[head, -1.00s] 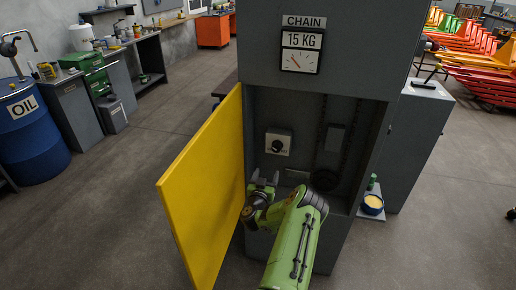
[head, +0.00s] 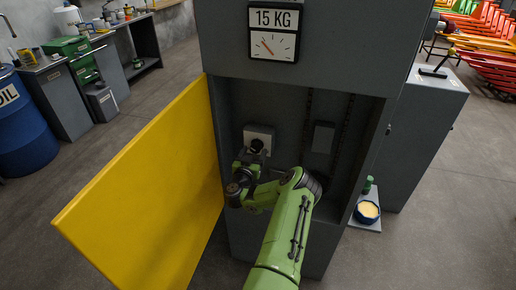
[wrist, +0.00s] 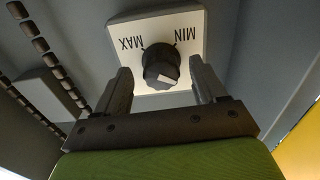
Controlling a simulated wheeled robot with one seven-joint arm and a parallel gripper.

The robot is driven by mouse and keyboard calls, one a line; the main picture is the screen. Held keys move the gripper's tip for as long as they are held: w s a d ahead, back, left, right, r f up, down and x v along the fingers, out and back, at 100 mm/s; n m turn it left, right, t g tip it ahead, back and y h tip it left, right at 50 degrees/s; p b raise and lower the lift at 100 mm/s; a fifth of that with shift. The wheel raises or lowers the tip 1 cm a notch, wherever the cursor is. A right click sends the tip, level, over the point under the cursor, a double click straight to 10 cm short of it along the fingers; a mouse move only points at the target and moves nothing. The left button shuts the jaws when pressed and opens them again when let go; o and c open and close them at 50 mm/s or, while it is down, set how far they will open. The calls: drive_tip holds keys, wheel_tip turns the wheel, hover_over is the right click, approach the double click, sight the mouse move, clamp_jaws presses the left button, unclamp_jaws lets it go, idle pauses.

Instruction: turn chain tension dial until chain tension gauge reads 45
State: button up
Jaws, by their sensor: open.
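The chain tension dial (wrist: 161,67) is a black knob on a white plate (wrist: 185,22) marked MIN and MAX. The wrist view shows it upside down. In the head view the plate (head: 259,134) is on the cabinet's back wall, with the knob partly behind my gripper. My gripper (wrist: 158,80) is open, one finger on each side of the knob, with gaps visible; contact cannot be seen. It also shows in the head view (head: 254,158). The gauge (head: 273,46) above the opening has a needle pointing to the upper left, and the display (head: 274,18) reads 15 KG.
The yellow door (head: 150,190) stands open left of the cabinet, close to my arm. A grey box (head: 323,137) and chains are inside at right. A blue bowl (head: 367,211) and a green bottle (head: 367,186) stand on a low ledge outside at right.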

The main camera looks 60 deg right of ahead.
drive_tip(key=shift+d, duration=0.15)
drive_tip(key=shift+r, duration=0.2)
drive_tip(key=shift+c, duration=0.3)
drive_tip(key=c, duration=1)
drive_tip(key=shift+m, duration=0.3)
